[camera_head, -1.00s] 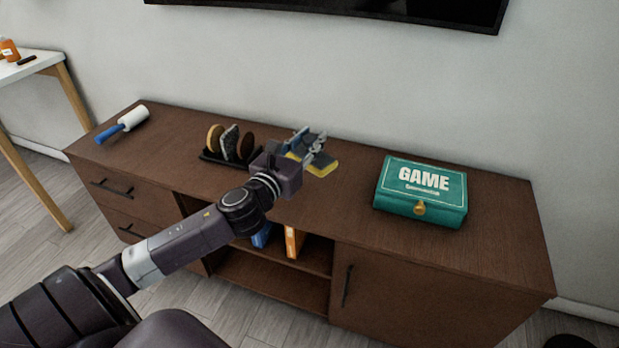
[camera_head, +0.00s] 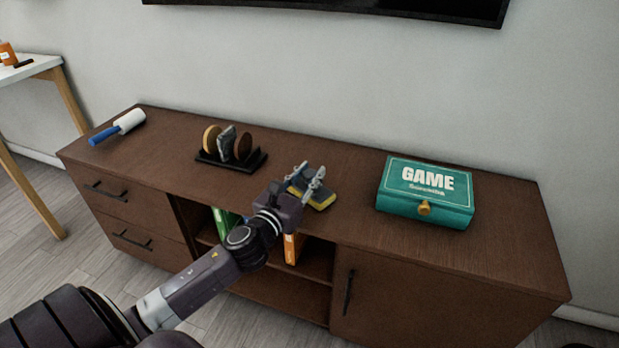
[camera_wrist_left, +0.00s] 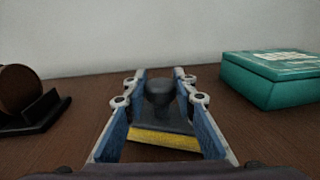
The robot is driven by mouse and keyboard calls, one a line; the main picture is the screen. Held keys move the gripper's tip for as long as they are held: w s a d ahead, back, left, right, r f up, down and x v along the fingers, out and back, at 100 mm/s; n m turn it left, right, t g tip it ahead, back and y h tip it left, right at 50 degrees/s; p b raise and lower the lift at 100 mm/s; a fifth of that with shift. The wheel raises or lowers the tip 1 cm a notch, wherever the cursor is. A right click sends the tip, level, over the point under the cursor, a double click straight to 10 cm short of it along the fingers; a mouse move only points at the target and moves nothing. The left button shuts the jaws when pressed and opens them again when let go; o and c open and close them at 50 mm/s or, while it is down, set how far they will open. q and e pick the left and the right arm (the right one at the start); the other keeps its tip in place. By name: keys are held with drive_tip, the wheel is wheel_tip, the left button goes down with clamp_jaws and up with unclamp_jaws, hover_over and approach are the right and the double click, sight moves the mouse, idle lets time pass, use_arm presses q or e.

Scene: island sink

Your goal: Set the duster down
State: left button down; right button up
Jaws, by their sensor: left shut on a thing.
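The duster (camera_head: 323,204) has a dark grey body, a dark knob on top and a yellow pad below. My left gripper (camera_head: 307,180) is shut on it, over the middle of the brown cabinet top (camera_head: 345,228). In the left wrist view the duster (camera_wrist_left: 168,137) sits between the two blue-lined fingers of the left gripper (camera_wrist_left: 160,98), with its yellow side towards me. It looks nearly level and is on or just above the wood; I cannot tell whether it touches. My right gripper is not in view.
A dark rack (camera_head: 250,163) with upright round pieces stands to the left of the duster. A green game box (camera_head: 425,209) stands to the right. A blue-handled white roller (camera_head: 118,127) lies at the far left end. Bare wood lies between these things.

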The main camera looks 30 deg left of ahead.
use_arm(q)
drive_tip(key=c, duration=1.6)
unclamp_jaws()
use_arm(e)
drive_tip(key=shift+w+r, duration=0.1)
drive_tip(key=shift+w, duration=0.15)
use_arm(q)
drive_tip(key=shift+r, duration=0.1)
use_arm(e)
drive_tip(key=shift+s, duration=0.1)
use_arm(q)
drive_tip(key=shift+s, duration=0.35)
drive_tip(key=s, duration=0.6)
drive_tip(key=s+d, duration=0.1)
drive_tip(key=s, duration=0.3)
drive_tip(key=shift+s+d, duration=0.1)
drive_tip(key=shift+s, duration=0.55)
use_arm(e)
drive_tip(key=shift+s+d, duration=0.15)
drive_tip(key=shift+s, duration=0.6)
